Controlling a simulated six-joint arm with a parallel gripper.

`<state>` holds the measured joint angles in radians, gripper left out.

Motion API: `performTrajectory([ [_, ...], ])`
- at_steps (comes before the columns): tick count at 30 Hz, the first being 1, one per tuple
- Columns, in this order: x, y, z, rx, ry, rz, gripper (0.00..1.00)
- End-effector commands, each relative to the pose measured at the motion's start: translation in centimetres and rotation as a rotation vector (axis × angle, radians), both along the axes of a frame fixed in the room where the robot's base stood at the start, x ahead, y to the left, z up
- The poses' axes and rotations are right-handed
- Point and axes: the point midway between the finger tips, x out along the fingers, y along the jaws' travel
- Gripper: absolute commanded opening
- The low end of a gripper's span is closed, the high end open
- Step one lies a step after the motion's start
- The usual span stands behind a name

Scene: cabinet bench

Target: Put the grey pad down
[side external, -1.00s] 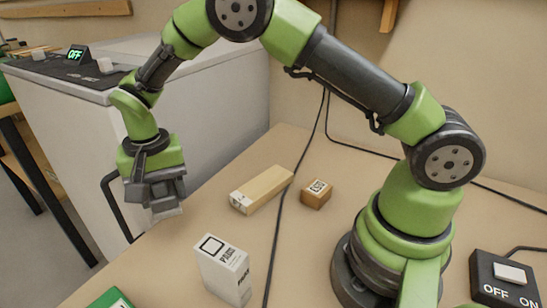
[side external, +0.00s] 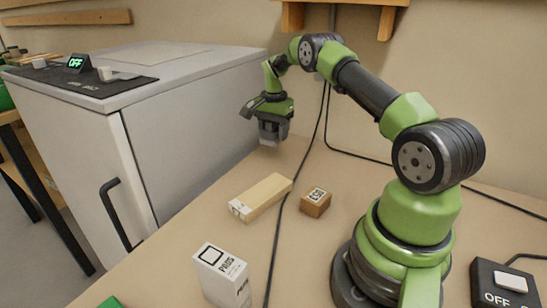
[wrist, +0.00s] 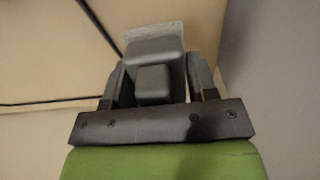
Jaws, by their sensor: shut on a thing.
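My gripper (side external: 272,128) hangs pointing down above the back of the bench, beside the white cabinet's right side. It is shut on the grey pad (side external: 269,142), whose pale lower end shows under the fingers. In the wrist view the pad (wrist: 156,32) sticks out as a light, rough-looking strip past the dark fingers of my gripper (wrist: 153,60). Most of the pad is hidden by the fingers. It appears to be held clear of the bench top; the exact gap cannot be told.
A long tan box (side external: 261,196) and a small brown box (side external: 315,202) lie on the bench (side external: 200,240). A white PADS box (side external: 222,276) stands in front. A black cable (side external: 283,215) crosses the bench. The cabinet (side external: 190,125) stands left; a switch box (side external: 505,285) is front right.

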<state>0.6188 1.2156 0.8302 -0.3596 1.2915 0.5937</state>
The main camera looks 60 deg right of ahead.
Motion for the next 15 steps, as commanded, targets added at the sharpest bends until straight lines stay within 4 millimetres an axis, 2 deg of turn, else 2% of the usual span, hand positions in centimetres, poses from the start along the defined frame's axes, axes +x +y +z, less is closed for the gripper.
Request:
performTrajectory([
  [3,0.0,0.1,-2.3,0.001,0.003,0.001,0.28],
  [15,0.0,0.1,-7.0,-0.001,0.001,0.001,0.28],
])
